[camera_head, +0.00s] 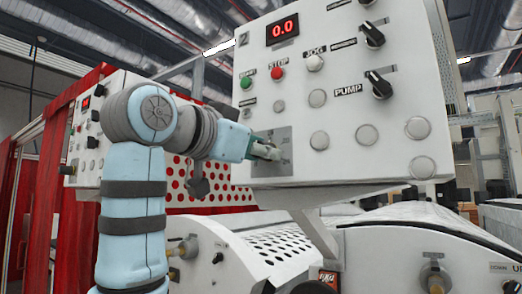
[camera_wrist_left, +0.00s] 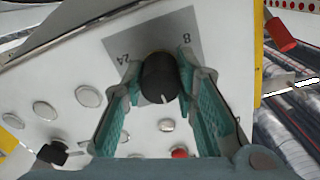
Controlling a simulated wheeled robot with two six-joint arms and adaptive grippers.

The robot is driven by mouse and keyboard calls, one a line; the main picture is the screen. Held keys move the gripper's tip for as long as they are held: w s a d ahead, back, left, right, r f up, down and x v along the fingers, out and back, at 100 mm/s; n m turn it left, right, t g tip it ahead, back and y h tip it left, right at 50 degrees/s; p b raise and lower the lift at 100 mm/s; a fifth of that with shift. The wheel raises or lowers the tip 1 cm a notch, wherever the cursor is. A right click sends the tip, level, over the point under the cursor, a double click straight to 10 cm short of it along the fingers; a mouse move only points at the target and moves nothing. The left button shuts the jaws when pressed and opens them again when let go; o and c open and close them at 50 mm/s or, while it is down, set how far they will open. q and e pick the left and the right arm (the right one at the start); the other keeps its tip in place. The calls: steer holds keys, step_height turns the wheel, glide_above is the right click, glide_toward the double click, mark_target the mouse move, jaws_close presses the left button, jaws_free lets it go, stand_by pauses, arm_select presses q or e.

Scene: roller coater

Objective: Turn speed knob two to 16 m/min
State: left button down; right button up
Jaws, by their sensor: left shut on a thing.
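The speed knob (camera_wrist_left: 158,80) is black and round, on a grey dial plate (camera_wrist_left: 185,25) marked 24 and 8 in the left wrist view. Its white pointer mark faces the bottom of that picture. My left gripper (camera_wrist_left: 165,84) has its green-padded fingers on both sides of the knob and is shut on it. In the head view my left gripper (camera_head: 264,151) is at the grey dial plate (camera_head: 284,140) at the lower left of control panel 2 (camera_head: 400,85); it hides the knob there. The red display (camera_head: 282,28) reads 0.0. My right gripper is not in view.
The panel carries a green button (camera_head: 246,82), a red stop button (camera_head: 277,73), a jog button (camera_head: 314,62), the black pump knob (camera_head: 379,84) and several round grey buttons. A second panel (camera_head: 92,125) stands behind my left arm. Perforated white machine covers (camera_head: 280,247) lie below.

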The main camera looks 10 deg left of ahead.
arm_select(q)
steer(key=c, duration=1.3)
jaws_free()
steer(key=v, duration=0.7)
steer(key=shift+s+a, duration=0.15)
steer(key=shift+s, duration=0.15)
steer(key=shift+w, duration=0.1)
